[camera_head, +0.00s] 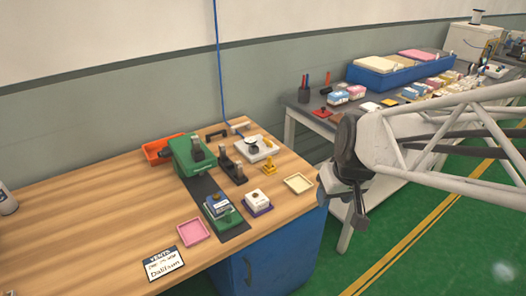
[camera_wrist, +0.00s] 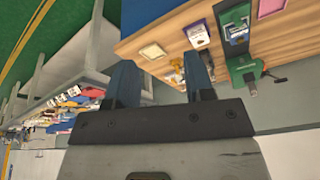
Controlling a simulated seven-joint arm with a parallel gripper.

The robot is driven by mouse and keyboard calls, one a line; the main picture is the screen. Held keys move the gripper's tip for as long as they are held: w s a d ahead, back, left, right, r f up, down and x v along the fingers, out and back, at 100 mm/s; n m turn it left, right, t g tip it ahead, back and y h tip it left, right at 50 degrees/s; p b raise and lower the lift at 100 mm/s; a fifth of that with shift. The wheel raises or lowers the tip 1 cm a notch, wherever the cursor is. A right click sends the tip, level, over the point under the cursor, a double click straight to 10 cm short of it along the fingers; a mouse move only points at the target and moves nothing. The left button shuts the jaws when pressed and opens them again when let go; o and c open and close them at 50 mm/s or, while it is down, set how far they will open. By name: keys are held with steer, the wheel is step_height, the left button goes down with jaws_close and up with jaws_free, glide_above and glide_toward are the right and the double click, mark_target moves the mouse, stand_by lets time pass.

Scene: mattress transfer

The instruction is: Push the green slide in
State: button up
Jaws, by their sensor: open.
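A green slide (camera_head: 226,221) sits at the front end of a dark track (camera_head: 203,187) on the wooden table. A dark blue block with a pale label (camera_head: 218,206) rests on it. A green press-like machine (camera_head: 188,152) stands at the back end of the track, apart from the slide. My gripper (camera_wrist: 162,62) is open and empty. In the head view it hangs right of the table, well away from the slide.
A pink tray (camera_head: 193,232) and a label card (camera_head: 164,263) lie left of the slide. A white block on a purple base (camera_head: 257,202), a cream tray (camera_head: 299,184) and a yellow piece (camera_head: 270,166) are to its right. A grey table (camera_head: 300,112) stands behind right.

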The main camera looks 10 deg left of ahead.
steer(key=w+a+f+n+y, duration=0.1)
steer(key=w+a+f+n, duration=0.2)
steer(key=a, duration=0.4)
steer(key=w+a+f+n, duration=0.1)
steer(key=w+a+f, duration=0.3)
steer(key=a, duration=0.3)
steer(key=n+y, duration=0.1)
steer(key=n, duration=0.2)
glide_above(228, 213)
steer(key=s+d, duration=0.1)
steer(key=d, duration=0.1)
step_height(228, 213, down, 10)
steer(key=shift+s+d, duration=0.1)
steer(key=shift+s, duration=0.1)
steer(key=shift+f, duration=0.2)
steer(key=shift+x, duration=3.75)
steer(key=shift+s, duration=0.1)
jaws_close()
